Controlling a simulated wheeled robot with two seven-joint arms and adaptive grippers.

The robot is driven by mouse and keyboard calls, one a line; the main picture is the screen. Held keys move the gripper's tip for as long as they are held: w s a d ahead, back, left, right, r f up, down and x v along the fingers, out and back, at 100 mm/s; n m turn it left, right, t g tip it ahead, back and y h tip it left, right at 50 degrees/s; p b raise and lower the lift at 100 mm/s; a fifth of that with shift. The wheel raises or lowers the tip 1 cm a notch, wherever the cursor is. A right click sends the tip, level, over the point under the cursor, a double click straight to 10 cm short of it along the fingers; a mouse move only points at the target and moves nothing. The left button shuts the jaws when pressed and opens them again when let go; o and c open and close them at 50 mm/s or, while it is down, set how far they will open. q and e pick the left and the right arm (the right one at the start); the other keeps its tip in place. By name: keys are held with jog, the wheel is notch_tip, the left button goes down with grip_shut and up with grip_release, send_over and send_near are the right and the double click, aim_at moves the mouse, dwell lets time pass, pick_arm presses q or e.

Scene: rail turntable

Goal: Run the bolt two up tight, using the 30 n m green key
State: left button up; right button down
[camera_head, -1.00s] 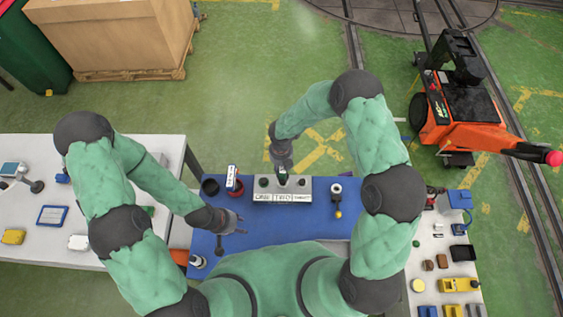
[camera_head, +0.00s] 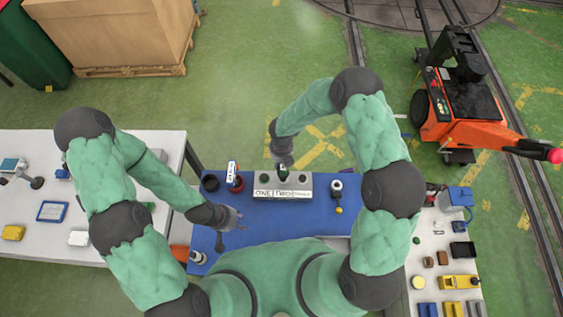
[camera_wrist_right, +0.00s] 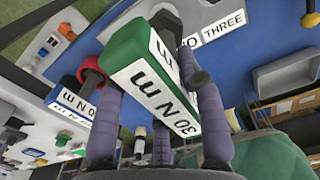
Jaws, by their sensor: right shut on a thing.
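The green key (camera_wrist_right: 150,75), labelled "30 N m", is in my right gripper (camera_wrist_right: 160,125), whose purple fingers are shut on it. In the head view my right gripper (camera_head: 283,164) is over the middle of the grey block (camera_head: 262,180). The block has front labels reading ONE, TWO and, less clearly, THREE, and dark round bolts at its left and right. The middle bolt is hidden by the key and gripper, so I cannot tell whether the key is seated on it. My left gripper (camera_head: 234,216) appears open and empty over the blue table's left side.
A red key with a white label (camera_head: 234,178) stands left of the block on the blue table (camera_head: 310,220). A white-ringed tool (camera_head: 337,190) with a yellow end lies right of it. Side tables (camera_head: 95,185) hold small items. An orange truck (camera_head: 460,115) stands at far right.

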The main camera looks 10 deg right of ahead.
pick_arm(q)
jog(key=shift+f+b, duration=1.35)
jog(key=shift+f, duration=0.05)
pick_arm(e)
jog(key=shift+f, duration=1.75)
pick_arm(q)
jog(key=shift+f+b, duration=1.65)
pick_arm(e)
jog(key=shift+w+d+m, duration=0.1)
jog(key=shift+w+m, duration=0.05)
jog(key=shift+m, duration=2.45)
pick_arm(q)
jog(key=shift+f+b, duration=0.8)
pick_arm(e)
jog(key=shift+m, duration=1.1)
pick_arm(q)
jog(key=shift+f+b, duration=0.9)
pick_arm(e)
jog(key=shift+d+m, duration=0.15)
jog(key=shift+m, duration=1.35)
